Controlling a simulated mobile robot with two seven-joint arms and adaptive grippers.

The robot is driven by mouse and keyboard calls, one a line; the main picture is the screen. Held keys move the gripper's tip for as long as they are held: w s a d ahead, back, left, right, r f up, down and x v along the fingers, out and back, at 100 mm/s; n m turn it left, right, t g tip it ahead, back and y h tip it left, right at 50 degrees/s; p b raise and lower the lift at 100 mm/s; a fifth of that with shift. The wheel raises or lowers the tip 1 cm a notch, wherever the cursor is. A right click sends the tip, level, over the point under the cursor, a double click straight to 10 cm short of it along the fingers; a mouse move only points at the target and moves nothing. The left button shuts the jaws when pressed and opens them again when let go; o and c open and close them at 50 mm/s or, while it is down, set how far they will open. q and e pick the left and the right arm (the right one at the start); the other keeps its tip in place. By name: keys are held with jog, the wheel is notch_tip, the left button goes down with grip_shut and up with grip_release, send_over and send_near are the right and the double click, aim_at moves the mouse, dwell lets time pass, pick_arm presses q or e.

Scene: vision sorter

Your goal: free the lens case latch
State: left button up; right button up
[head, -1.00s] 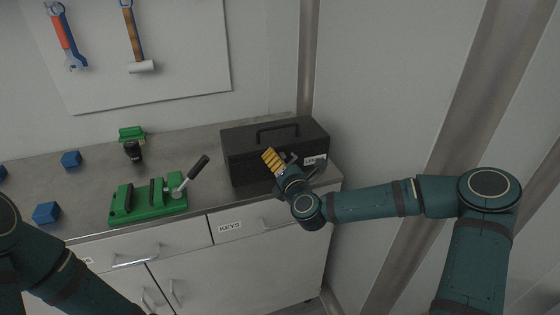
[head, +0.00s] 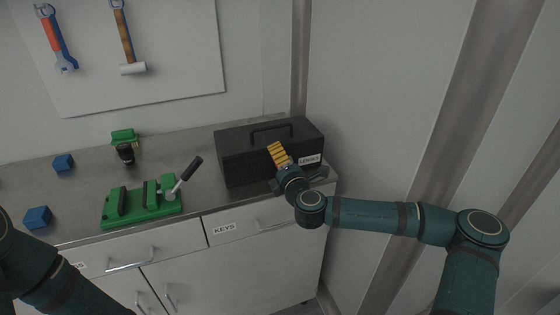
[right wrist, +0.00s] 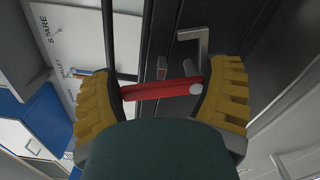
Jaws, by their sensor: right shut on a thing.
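The lens case (head: 238,165) is a black box with a top handle and a white LENSES label (head: 309,160). It stands closed at the right end of the workbench in the head view. My right gripper (head: 279,153), with yellow ribbed fingers, is at its front face, left of the label. In the right wrist view a red latch lever (right wrist: 158,90) lies between the fingers, and the gripper is shut on it. A grey bent metal piece (right wrist: 203,45) sits above the lever on the dark case. In the head view the gripper hides the latch. My left gripper is out of frame.
A green vise (head: 140,203) with a dark-handled lever is left of the case. A black cylinder (head: 125,153), a green block (head: 124,136) and blue blocks (head: 37,217) are farther left. A wall and pillar stand close on the right.

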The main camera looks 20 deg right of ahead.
jog(key=shift+r, duration=0.1)
jog(key=o, duration=1.1)
jog(key=shift+w+a, duration=0.1)
jog(key=s, duration=1.2)
jog(key=shift+d, duration=0.2)
